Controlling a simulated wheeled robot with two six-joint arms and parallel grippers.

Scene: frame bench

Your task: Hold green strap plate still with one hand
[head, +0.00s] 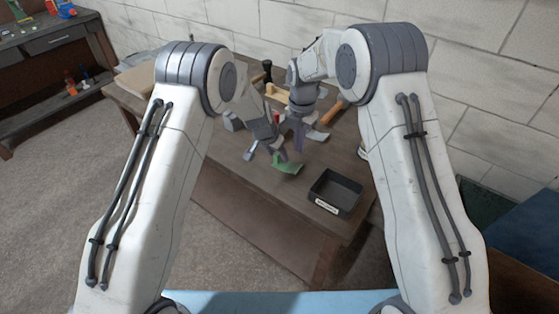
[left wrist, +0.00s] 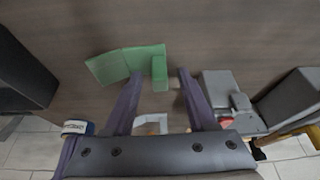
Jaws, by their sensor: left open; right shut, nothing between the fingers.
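The green strap plate (head: 288,168) lies on the brown bench near its front edge, left of the black tray. In the left wrist view the bent green plate (left wrist: 110,67) has a narrow part between the fingertips. My left gripper (left wrist: 161,74) is open, its two purple fingers spread on either side of that narrow part; I cannot tell whether they touch it. In the head view my left gripper (head: 272,148) is just above and left of the plate. My right gripper (head: 298,142) is shut and empty, pointing down just behind the plate.
A black tray (head: 350,208) with a label stands right of the plate. An orange handle (head: 331,112), a pale wooden piece (head: 277,91) and several grey parts (head: 232,121) lie farther back. The bench front corner beyond the tray is clear.

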